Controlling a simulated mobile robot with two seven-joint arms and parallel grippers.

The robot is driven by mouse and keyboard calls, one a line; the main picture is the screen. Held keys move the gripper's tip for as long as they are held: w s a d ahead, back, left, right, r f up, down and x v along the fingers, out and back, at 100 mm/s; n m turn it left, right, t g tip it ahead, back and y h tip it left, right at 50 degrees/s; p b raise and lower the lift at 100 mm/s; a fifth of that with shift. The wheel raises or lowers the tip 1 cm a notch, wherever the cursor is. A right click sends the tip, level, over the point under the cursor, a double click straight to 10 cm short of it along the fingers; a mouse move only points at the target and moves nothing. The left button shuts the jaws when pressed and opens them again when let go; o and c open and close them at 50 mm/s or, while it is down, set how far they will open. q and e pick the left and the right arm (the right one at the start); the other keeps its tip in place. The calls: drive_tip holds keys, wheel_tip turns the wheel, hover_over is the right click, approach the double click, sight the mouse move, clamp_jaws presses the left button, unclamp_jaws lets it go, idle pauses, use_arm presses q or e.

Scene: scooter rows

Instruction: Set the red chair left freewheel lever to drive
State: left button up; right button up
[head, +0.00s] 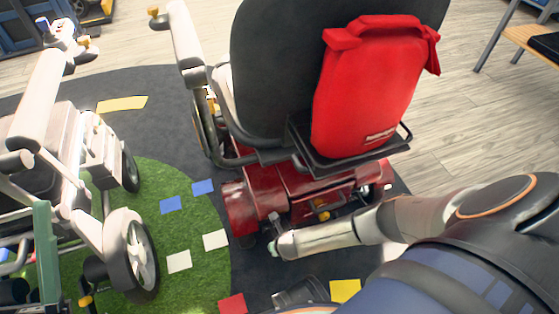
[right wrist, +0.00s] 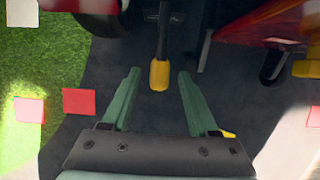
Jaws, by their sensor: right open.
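The red chair (head: 265,200) stands in the middle of the head view, seen from behind, with a red base and a dark backrest. In the right wrist view a dark lever with a yellow tip (right wrist: 159,75) hangs from its underside. My right gripper (right wrist: 159,98) is open, with one green finger on each side of the yellow tip and a gap on both sides. In the head view the right gripper (head: 273,246) is low at the rear left of the red base, and the lever there is hard to make out.
Another yellow part (head: 322,211) shows at the red base's rear right. A red bag (head: 368,90) hangs on the backrest. A pale chair (head: 100,150) stands left on a green mat (head: 190,285). Coloured squares lie on the floor. Wood floor is free at right.

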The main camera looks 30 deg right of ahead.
drive_tip(key=shift+f, duration=0.1)
drive_tip(key=shift+c, duration=0.2)
clamp_jaws()
idle(1.3)
